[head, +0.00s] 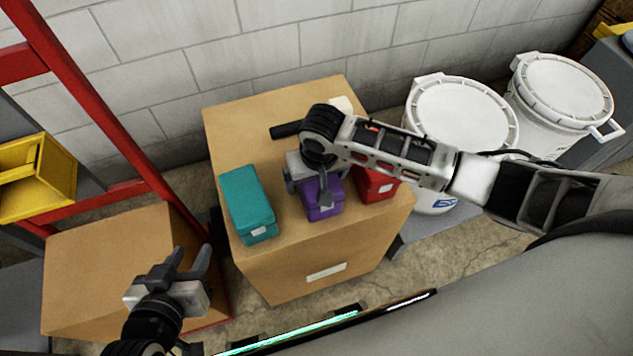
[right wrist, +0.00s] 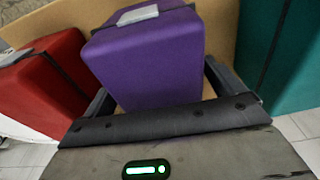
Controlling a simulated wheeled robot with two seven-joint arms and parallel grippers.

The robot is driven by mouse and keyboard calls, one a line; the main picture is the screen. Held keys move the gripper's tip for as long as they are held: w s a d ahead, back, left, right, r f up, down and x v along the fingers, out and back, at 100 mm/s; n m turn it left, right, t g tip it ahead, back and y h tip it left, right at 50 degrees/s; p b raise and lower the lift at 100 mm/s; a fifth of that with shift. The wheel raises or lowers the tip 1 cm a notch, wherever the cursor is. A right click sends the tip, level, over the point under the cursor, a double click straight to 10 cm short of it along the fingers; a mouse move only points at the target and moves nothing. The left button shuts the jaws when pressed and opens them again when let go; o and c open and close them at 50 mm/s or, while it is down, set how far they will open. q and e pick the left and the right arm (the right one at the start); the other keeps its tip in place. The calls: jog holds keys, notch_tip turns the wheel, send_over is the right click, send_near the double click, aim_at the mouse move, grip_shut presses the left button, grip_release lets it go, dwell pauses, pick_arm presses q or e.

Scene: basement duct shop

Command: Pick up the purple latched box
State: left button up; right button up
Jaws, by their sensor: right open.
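The purple latched box (head: 320,197) sits on top of a cardboard carton (head: 290,247), between a teal box and a red box. A light latch shows on its front side. My right gripper (head: 318,190) is over the purple box and hides part of it. In the right wrist view the purple box (right wrist: 150,62) lies between the two open fingers (right wrist: 158,95), with one finger on each side. I cannot tell whether the fingers touch it. My left gripper (head: 190,262) is open and empty, in front of the carton at the left.
The teal box (head: 246,203) stands close left of the purple box and the red box (head: 376,184) close right. A dark cylindrical item (head: 286,130) lies behind them. White drums (head: 462,112) stand at the right. A red frame (head: 95,105) rises at the left.

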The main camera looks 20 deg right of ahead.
jog(key=shift+w+f, duration=0.1)
jog(key=shift+f, duration=0.5)
jog(key=c, duration=1.3)
jog(key=shift+r, duration=0.1)
